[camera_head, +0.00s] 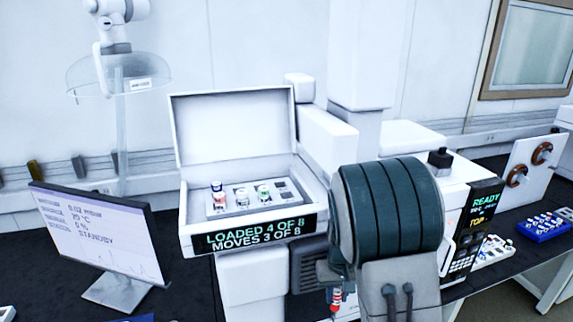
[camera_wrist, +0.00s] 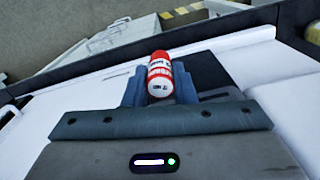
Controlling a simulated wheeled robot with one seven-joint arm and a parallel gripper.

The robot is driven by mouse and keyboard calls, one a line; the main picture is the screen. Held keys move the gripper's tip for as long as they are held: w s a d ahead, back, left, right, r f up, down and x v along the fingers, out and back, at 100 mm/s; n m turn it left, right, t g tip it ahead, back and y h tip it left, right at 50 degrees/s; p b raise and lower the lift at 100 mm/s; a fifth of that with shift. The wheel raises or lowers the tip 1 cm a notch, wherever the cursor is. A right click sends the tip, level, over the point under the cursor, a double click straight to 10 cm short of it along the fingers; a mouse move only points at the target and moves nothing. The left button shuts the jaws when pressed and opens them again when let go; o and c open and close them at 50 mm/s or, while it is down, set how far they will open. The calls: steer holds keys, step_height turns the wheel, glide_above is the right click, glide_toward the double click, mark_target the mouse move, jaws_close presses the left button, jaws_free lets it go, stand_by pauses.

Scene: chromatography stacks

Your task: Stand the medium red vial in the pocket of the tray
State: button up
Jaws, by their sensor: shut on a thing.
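The red vial (camera_head: 335,304) is in my gripper (camera_head: 335,288), below the front of the open white case in the head view. In the wrist view, the red vial (camera_wrist: 159,76) has a white label band and a pale end, and sits between the two fingers of my gripper (camera_wrist: 160,88). The fingers are shut on it. A pale tray (camera_head: 213,211) lies inside the open case, up and left of my gripper. It holds several small vials with red, white and green marks, and dark empty pockets on its right side. The vial is apart from the tray.
The case's lid (camera_head: 233,125) stands open behind the tray. The case front has a display (camera_head: 262,236) reading "LOADED 4 OF 8, MOVES 3 OF 8". A monitor (camera_head: 95,240) stands left. A blue rack (camera_head: 545,228) and a white rack (camera_head: 490,252) with vials are at right.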

steer(key=a+r+n, duration=0.3)
steer(key=a+r, duration=0.1)
steer(key=r, duration=0.7)
steer(key=s+a+r+n, duration=0.1)
steer(key=a+r+n, duration=0.2)
steer(key=r, duration=0.8)
steer(key=s+a+r+n, duration=0.1)
steer(key=a+r+n, duration=0.3)
steer(key=r, duration=0.7)
steer(key=shift+a, duration=0.8)
